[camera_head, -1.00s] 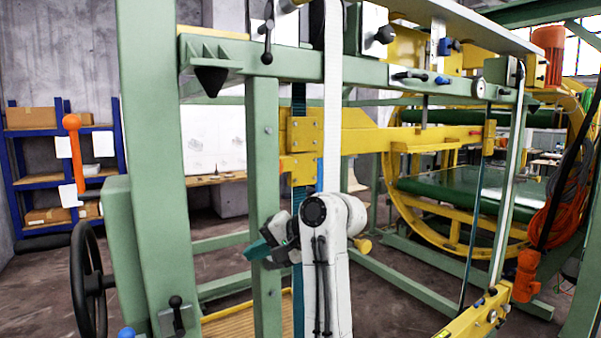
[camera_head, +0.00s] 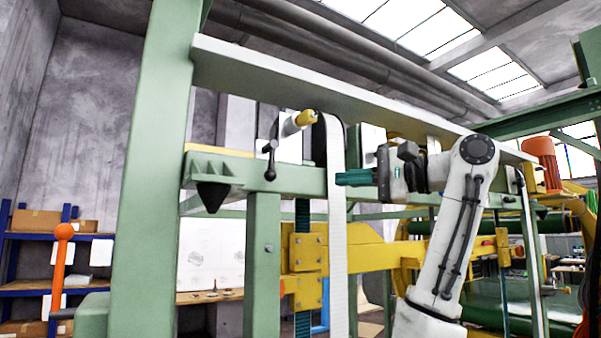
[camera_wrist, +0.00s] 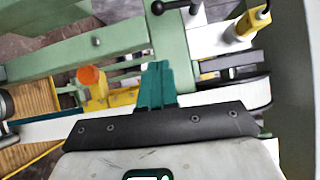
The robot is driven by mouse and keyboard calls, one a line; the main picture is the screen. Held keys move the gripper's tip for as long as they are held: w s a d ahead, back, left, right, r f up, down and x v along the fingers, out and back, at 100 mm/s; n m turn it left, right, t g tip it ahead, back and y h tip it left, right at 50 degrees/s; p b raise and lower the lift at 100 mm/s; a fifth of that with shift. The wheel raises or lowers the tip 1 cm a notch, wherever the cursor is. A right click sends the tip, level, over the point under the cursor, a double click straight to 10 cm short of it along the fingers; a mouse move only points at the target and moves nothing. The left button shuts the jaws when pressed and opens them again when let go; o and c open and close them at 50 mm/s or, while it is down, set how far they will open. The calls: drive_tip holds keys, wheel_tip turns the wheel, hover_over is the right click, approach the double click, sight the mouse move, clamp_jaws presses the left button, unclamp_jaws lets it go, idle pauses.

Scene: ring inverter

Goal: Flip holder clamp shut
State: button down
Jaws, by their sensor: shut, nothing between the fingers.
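My gripper (camera_head: 345,178) has teal fingers and points left, just right of the white vertical belt (camera_head: 336,230). The fingers are together and empty; they also show in the wrist view (camera_wrist: 156,82). A black lever with a ball end (camera_head: 270,162), which may be the holder clamp, hangs down on a white plate (camera_head: 289,145), left of the belt and apart from my gripper. A black lever also shows at the top of the wrist view (camera_wrist: 172,7). A yellow-tipped cylinder (camera_head: 304,118) sticks out above the plate. I cannot tell the clamp's state for sure.
The green frame post (camera_head: 160,150) and crossbeam (camera_head: 225,172) stand left of the belt. A long pale beam (camera_head: 330,85) runs above my arm. Yellow brackets (camera_head: 305,252) sit below.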

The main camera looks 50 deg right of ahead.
drive_tip(key=shift+s+r, duration=0.85)
drive_tip(key=shift+r, duration=0.25)
drive_tip(key=shift+w, duration=0.1)
drive_tip(key=shift+s+a+r+p+x, duration=0.15)
drive_tip(key=shift+a+p+x, duration=0.4)
drive_tip(key=shift+x, duration=1.55)
drive_tip(key=shift+s+a+p+x, duration=0.15)
drive_tip(key=shift+a+p+x, duration=0.4)
drive_tip(key=shift+x, duration=1.55)
drive_tip(key=shift+s+a+r+p+x, duration=0.1)
drive_tip(key=shift+a+p+x, duration=0.15)
drive_tip(key=shift+p+x, duration=1.25)
drive_tip(key=shift+w+a+b, duration=0.15)
drive_tip(key=shift+w+b, duration=0.45)
drive_tip(key=shift+b, duration=0.05)
drive_tip(key=shift+w+a+f, duration=0.1)
